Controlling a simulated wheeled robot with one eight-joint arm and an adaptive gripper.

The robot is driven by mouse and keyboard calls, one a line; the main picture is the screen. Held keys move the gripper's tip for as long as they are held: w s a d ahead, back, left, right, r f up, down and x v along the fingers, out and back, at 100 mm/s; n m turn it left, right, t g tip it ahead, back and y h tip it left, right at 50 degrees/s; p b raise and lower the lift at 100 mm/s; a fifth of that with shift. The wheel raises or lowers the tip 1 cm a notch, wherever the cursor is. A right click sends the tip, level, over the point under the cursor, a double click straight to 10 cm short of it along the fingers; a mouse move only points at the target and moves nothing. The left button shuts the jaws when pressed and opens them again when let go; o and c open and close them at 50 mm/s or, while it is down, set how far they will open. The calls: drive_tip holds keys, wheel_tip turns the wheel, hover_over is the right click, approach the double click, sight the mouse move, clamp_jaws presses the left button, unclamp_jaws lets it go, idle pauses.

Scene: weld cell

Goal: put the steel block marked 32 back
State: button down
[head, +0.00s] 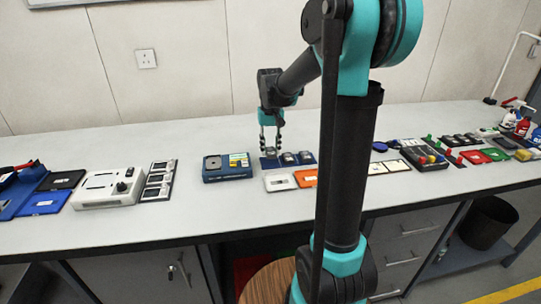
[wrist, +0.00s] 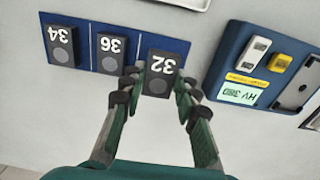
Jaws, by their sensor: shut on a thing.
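The steel block marked 32 (wrist: 161,74) is a dark block with a white number, upside down in the wrist view. My gripper (wrist: 160,82) is shut on it, one finger on each side. The block is at the right end compartment of a blue tray (wrist: 90,36); I cannot tell whether it touches the tray floor. Blocks marked 36 (wrist: 110,53) and 34 (wrist: 60,46) sit in the tray's other compartments. In the head view my gripper (head: 271,146) points down over the tray's left end, and the fingers partly hide the held block.
A blue instrument (head: 227,172) with a yellow-green label stands beside the tray. White (head: 280,183) and orange (head: 306,178) plates lie in front of it. Farther left are a light grey device (head: 107,188) and a dark rack (head: 159,181). Bare bench lies behind the tray.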

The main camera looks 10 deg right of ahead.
sight(270, 151)
drive_tip(key=shift+f, duration=1.55)
drive_tip(key=shift+f, duration=0.1)
drive_tip(key=c, duration=1.1)
unclamp_jaws()
drive_tip(key=shift+c, duration=0.2)
wheel_tip(270, 151, up, 12)
